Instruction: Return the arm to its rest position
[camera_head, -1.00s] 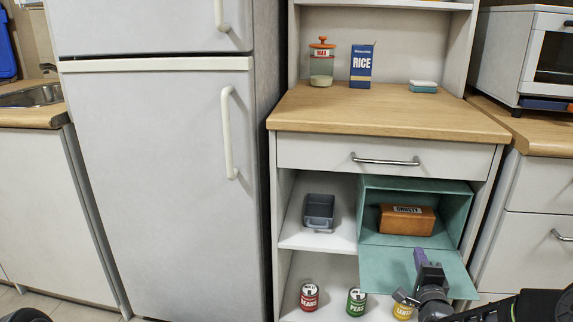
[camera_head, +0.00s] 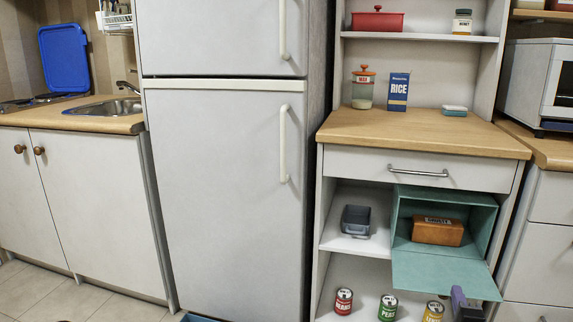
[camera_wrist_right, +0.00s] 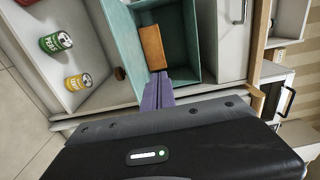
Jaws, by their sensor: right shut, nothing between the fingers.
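My right gripper (camera_head: 458,298) shows at the bottom right of the head view, with its purple fingers shut and empty. It is by the front edge of the lowered teal flap of the bread bin (camera_head: 484,198); whether it touches the flap cannot be told. In the right wrist view the purple fingers (camera_wrist_right: 157,91) are together and point toward the bin's opening. A brown loaf box (camera_head: 437,231) sits inside the bin, apart from the fingers; it also shows in the wrist view (camera_wrist_right: 151,47). My left gripper is not in view.
Red, green and yellow cans (camera_head: 388,308) stand on the low shelf near my right gripper. A grey tin (camera_head: 356,221) stands left of the bin. The fridge (camera_head: 225,200) stands to the left. A blue lid (camera_head: 64,58) stands upright behind the hob at far left.

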